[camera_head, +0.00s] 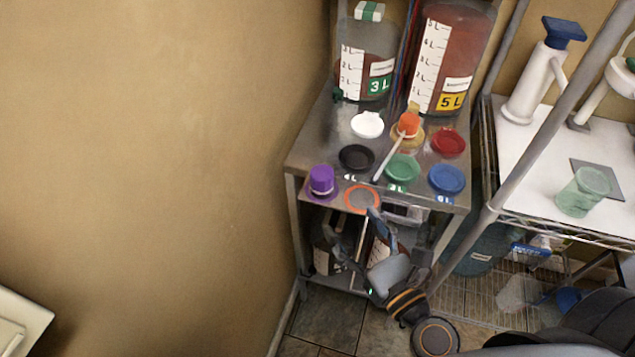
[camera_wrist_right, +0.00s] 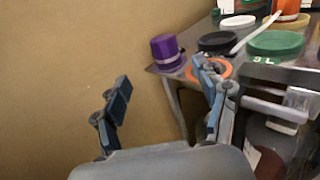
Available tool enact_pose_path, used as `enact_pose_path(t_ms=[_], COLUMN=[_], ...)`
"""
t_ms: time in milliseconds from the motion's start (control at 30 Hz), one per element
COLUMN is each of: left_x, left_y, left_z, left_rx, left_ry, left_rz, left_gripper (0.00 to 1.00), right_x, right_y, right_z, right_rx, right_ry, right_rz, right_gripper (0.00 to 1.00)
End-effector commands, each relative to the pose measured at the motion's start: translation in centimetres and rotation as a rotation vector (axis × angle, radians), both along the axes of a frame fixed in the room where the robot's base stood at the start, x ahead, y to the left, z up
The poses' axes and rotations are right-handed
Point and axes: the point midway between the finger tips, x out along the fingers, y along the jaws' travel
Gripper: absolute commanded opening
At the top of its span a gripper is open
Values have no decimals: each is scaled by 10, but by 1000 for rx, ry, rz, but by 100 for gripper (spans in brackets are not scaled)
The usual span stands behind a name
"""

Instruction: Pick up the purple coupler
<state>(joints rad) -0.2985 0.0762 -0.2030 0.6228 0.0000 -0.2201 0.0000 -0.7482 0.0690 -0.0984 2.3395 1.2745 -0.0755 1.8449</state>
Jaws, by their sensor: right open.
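The purple coupler (camera_head: 321,180) stands upright near the front left corner of the steel table (camera_head: 320,139). It also shows in the right wrist view (camera_wrist_right: 167,50), above and between the spread fingers. My right gripper (camera_head: 352,236) is open and empty, in front of the table's front edge and apart from the coupler. In the right wrist view its two fingers (camera_wrist_right: 163,95) stand wide apart. My left gripper is not in view.
An orange ring (camera_head: 362,198) lies right of the coupler. Black (camera_head: 357,157), green (camera_head: 402,169), blue (camera_head: 446,179), red (camera_head: 448,143) and white (camera_head: 367,124) lids lie behind and right. Large jugs (camera_head: 450,60) stand at the back. A wall (camera_head: 150,150) is close on the left.

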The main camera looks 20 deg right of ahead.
Motion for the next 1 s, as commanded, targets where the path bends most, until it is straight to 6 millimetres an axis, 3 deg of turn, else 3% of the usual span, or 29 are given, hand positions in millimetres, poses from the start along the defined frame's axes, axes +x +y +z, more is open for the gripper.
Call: enact_pose_path(t_ms=[333, 500, 700, 1000], left_x=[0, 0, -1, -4], left_y=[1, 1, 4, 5], left_z=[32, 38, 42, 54], left_rx=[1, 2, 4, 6], left_ry=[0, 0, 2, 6], left_rz=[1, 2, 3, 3], left_gripper=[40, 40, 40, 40], right_x=[55, 77, 90, 131], right_y=[10, 14, 15, 17], right_z=[8, 4, 4, 4], right_rx=[11, 9, 7, 6], right_ry=[-5, -2, -3, -2], right_rz=[-3, -1, 0, 0], right_gripper=[72, 72, 72, 72])
